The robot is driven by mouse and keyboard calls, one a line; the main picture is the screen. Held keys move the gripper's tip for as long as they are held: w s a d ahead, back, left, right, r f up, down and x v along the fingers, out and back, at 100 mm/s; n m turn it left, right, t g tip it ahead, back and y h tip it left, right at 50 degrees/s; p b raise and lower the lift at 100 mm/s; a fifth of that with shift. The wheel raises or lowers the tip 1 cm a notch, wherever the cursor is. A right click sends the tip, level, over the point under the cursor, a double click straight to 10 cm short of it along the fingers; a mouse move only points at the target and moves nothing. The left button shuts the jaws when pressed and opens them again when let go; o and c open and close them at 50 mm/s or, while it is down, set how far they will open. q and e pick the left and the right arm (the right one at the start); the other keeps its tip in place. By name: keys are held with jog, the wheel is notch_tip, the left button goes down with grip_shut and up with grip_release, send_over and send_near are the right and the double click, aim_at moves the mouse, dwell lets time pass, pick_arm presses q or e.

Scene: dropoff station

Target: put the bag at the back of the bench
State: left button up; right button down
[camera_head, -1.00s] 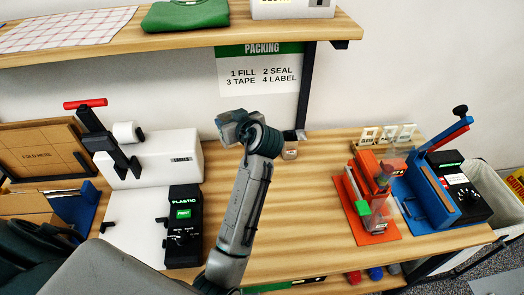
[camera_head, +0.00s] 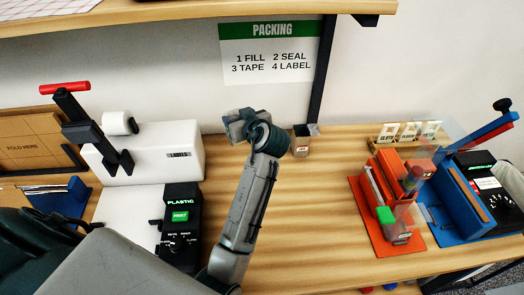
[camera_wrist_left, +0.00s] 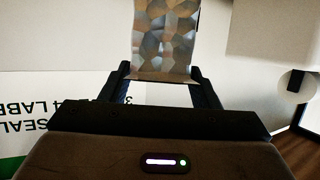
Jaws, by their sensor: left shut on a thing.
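In the head view the gripper is over the back part of the bench (camera_head: 310,215), near the wall, and I cannot make out the bag there behind the wrist. Whether the bag touches the bench is hidden. My right gripper is not in view.
A white machine with a red handle (camera_head: 155,152) and a black control box (camera_head: 181,225) stand left. Orange (camera_head: 392,203) and blue (camera_head: 455,195) devices stand right. The middle bench is clear.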

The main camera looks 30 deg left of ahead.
pick_arm(q)
notch_tip(320, 180, down, 9)
jog(key=p, duration=0.2)
jog(key=shift+s, duration=0.15)
jog(key=o, duration=0.8)
jog(key=shift+c, duration=0.2)
jog(key=shift+o, duration=0.9)
jog(key=shift+r+p, duration=0.1)
jog(key=shift+p, duration=0.2)
